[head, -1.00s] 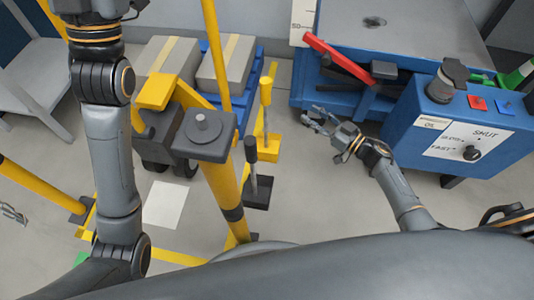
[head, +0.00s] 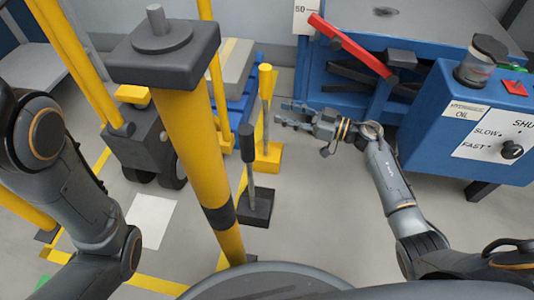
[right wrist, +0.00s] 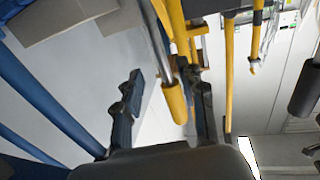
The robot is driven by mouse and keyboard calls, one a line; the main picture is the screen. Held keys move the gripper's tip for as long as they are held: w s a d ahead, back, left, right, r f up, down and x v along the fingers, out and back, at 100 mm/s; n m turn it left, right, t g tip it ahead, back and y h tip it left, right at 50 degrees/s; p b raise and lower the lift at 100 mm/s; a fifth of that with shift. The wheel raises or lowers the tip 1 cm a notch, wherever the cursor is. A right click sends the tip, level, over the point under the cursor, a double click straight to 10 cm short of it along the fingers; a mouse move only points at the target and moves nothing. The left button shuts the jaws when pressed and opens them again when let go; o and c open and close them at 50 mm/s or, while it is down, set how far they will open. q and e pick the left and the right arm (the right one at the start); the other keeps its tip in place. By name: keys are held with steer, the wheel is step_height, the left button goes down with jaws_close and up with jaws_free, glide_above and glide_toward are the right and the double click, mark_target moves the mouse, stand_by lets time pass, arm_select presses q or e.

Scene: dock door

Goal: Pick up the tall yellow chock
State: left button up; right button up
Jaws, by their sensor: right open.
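The tall yellow chock (head: 268,158) stands on the floor left of the blue machine in the head view. It has a yellow base and a tall grey rod with a yellow grip (head: 265,80) on top. My right gripper (head: 280,112) is open, with its fingertips just right of the rod. In the right wrist view the yellow grip (right wrist: 175,103) shows between the two spread fingers (right wrist: 170,85); I cannot tell whether they touch it. My left arm is at the left of the head view, with its gripper out of view.
A black chock (head: 256,208) with a black grip stands nearer. A thick yellow post (head: 195,140) with a grey cap rises left of the chocks. The blue control box (head: 450,145) and blue machine with a red lever (head: 345,45) are at right. A white sheet (head: 150,220) lies on the floor.

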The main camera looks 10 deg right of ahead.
steer(key=b+x, duration=0.5)
steer(key=x, duration=0.1)
steer(key=shift+a, duration=0.2)
jaws_close()
